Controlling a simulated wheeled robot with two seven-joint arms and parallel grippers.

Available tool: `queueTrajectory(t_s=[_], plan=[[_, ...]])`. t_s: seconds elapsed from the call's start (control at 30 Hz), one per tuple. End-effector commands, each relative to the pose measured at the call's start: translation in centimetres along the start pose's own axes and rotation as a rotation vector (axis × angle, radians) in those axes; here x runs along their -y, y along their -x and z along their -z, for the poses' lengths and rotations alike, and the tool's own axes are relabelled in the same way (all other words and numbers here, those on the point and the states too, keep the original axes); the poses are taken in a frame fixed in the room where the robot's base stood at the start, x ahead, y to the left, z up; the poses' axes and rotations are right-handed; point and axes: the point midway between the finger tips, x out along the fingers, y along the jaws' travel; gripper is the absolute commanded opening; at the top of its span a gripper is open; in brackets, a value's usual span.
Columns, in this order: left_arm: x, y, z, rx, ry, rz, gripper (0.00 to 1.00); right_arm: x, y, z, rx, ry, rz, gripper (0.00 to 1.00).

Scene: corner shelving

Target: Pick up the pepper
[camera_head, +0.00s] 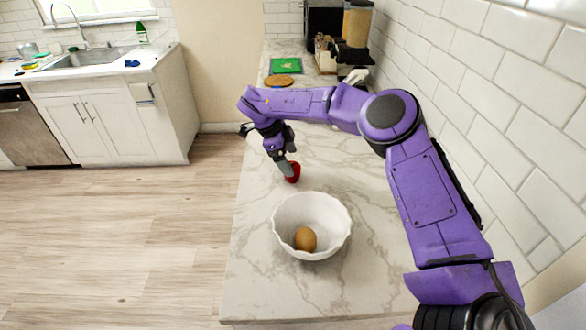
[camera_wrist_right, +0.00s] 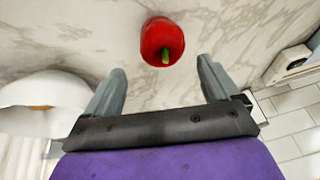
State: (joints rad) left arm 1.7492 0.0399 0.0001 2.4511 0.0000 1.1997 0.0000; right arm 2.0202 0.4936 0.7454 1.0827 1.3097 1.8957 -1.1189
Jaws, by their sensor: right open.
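A red pepper (camera_head: 293,173) lies on the marble counter just behind the white bowl, partly hidden by my right gripper (camera_head: 285,168) in the head view. In the right wrist view the pepper (camera_wrist_right: 162,41) is whole, with its green stem facing the camera. My right gripper (camera_wrist_right: 162,88) is open and empty. The pepper lies beyond its fingertips, roughly centred between them, not gripped. My left gripper is in neither view.
A white bowl (camera_head: 282,224) holding a brown, egg-shaped item (camera_head: 305,239) stands near the pepper. A green board (camera_head: 286,65) and a round wooden board (camera_head: 279,81) lie farther back. A tiled wall (camera_head: 500,90) bounds the counter (camera_head: 262,290) on the right.

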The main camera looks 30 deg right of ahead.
Motion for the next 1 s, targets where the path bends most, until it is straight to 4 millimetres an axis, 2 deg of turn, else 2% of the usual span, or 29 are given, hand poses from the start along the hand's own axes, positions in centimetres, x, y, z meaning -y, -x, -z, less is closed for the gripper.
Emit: queueTrajectory(t_s=[0.03,0.07,0.2,0.4,0.43,0.47,0.6,0.87,1.0], plan=[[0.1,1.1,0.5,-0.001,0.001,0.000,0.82,0.1,-0.7,0.2,-0.004,0.002,-0.006,0.89],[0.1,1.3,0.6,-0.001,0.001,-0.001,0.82,0.1,-1.2,0.1,-0.004,0.001,-0.006,0.89],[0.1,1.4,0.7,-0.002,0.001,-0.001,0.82,0.1,-3.2,0.1,-0.002,-0.001,-0.003,0.89],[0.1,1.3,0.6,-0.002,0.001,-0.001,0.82,0.1,-3.5,0.0,-0.002,-0.001,-0.001,0.89],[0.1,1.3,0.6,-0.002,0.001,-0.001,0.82,0.1,-3.5,0.0,-0.002,-0.001,-0.001,0.86],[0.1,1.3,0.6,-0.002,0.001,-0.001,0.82,0.1,-3.5,0.0,-0.002,0.000,-0.001,0.76],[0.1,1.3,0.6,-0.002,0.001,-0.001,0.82,0.1,-3.5,-0.1,-0.002,0.000,-0.001,0.30],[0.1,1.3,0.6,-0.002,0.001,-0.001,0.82,0.1,-3.5,0.0,-0.002,0.000,-0.002,0.29],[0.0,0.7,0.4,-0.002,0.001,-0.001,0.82,0.4,-2.2,0.5,0.000,-0.002,0.002,0.29]])
